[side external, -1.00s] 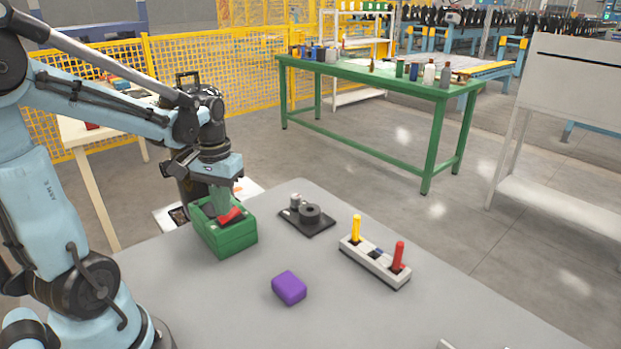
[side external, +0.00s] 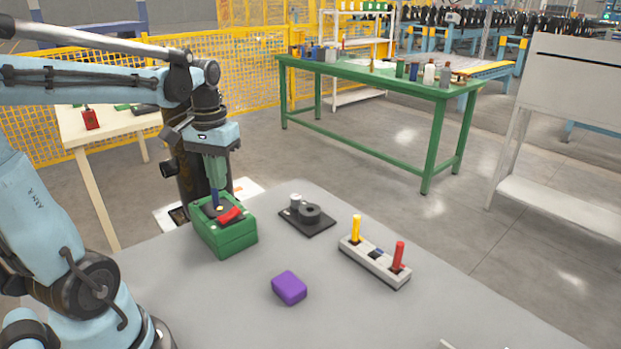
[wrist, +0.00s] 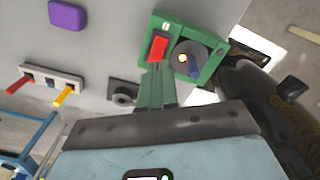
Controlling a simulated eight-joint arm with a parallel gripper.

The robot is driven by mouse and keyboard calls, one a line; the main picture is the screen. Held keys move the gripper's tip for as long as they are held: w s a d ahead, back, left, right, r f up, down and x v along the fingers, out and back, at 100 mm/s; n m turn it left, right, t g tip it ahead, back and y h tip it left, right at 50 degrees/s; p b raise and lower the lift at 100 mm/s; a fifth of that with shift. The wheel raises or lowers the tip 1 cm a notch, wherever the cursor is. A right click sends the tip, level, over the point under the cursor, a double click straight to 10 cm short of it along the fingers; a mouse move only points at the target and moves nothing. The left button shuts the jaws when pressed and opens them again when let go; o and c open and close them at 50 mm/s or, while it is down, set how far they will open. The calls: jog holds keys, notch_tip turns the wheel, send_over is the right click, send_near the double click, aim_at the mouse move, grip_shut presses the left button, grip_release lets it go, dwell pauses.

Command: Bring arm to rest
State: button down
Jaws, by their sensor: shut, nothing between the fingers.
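My gripper (side external: 217,178) hangs with its green fingers pointing down above the green box (side external: 231,241), at the left of the grey table. The fingers look shut and empty in the wrist view (wrist: 156,75). On top of the green box are a red block (side external: 229,215) and a dark round part with an upright blue piece (side external: 214,197). The wrist view shows the red block (wrist: 158,48) and the blue piece (wrist: 193,68) on the box top. The blue piece is close to the fingers in the side view; any contact is hard to judge.
A pale rack (side external: 375,262) holds a yellow and a red peg. A purple block (side external: 289,288) lies nearer the front. The table between them is clear. A green bench (side external: 390,76) stands behind.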

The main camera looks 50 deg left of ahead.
jog(key=shift+d, duration=0.1)
jog(key=w+d+f+m+t, duration=0.2)
jog(key=d+m+t, duration=0.4)
jog(key=d, duration=0.9)
jog(key=shift+d+t, duration=0.3)
jog(key=shift+t, duration=0.3)
